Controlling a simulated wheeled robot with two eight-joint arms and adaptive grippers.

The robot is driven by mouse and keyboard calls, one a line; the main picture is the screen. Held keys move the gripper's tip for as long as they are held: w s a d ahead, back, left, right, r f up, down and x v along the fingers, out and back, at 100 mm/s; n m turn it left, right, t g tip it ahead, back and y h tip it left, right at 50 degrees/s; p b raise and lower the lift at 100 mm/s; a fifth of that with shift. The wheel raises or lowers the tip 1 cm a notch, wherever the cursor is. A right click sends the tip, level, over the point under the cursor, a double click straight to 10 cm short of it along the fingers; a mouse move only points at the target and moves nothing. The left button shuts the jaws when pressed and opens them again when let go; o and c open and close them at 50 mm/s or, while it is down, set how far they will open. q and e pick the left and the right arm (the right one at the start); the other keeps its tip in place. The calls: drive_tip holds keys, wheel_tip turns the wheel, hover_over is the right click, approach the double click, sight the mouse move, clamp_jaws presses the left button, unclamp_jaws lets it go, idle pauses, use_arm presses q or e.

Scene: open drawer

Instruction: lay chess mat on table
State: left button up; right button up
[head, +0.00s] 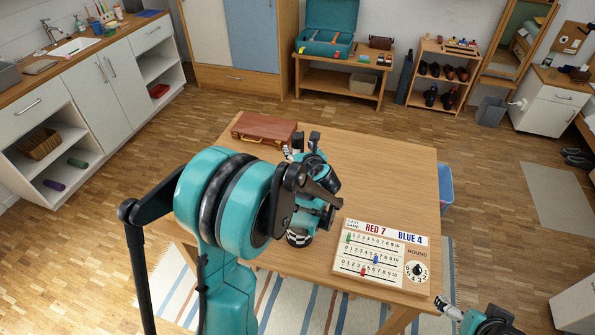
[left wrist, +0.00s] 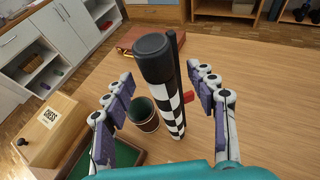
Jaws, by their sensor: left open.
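The rolled chess mat (left wrist: 172,108), black-and-white checkered with a black end, rises between the spread fingers of my left gripper (left wrist: 160,82) in the left wrist view. Gaps show on both sides of it, so the fingers appear apart from it. In the head view my left gripper (head: 302,146) is over the wooden table (head: 385,170), and my arm hides much of that spot. A small checkered patch (head: 298,239) shows below the arm. My right gripper (head: 449,307) is at the bottom right, off the table; its jaw state is unclear.
A brown case (head: 263,129) lies at the table's far left. A score board (head: 382,252) lies at the near right. A green-lined cup (left wrist: 144,114) and a wooden chess box (left wrist: 45,122) stand left of the roll. The table's right and far middle are clear.

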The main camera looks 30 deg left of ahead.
use_arm(q)
clamp_jaws()
drive_tip(key=shift+r, duration=0.1)
idle(0.3)
